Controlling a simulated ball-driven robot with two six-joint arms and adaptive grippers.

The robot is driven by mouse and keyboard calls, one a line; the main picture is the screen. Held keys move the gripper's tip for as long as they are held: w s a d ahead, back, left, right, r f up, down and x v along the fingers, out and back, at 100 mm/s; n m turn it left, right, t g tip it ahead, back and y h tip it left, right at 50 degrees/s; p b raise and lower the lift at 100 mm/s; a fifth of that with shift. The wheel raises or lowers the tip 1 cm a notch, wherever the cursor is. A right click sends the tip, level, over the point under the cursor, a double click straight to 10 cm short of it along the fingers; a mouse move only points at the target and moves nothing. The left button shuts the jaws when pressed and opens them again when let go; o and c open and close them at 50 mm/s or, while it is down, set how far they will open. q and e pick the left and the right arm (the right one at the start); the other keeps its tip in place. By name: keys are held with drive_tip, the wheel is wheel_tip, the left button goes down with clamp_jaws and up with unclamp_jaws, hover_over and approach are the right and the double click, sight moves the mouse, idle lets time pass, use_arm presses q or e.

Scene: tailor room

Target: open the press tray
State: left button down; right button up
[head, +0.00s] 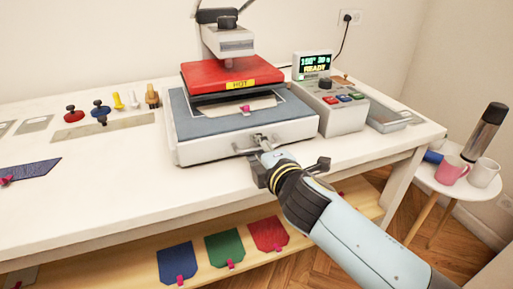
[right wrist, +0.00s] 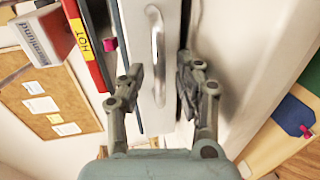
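The heat press has a red upper plate (head: 232,74) with a yellow HOT label, raised above the white press tray (head: 190,152) with its blue-grey pad. A metal handle (head: 279,143) is on the tray's front; it also shows in the right wrist view (right wrist: 157,45). My right gripper (head: 264,150) is at this handle. In the right wrist view my right gripper (right wrist: 160,68) is open, its fingers apart on either side of the handle's line. Whether they touch it I cannot tell. The tray appears in under the red plate. My left gripper is out of view.
A control box (head: 342,112) and READY display (head: 313,66) stand right of the press. Colored knobs (head: 74,115) stand at left. A side table (head: 455,188) with mugs is at right. The tabletop before the press is clear.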

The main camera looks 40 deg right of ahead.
drive_tip(key=shift+w+d+f, duration=0.1)
drive_tip(key=shift+w+d, duration=0.05)
drive_tip(key=shift+w, duration=0.3)
drive_tip(key=shift+c, duration=0.3)
clamp_jaws()
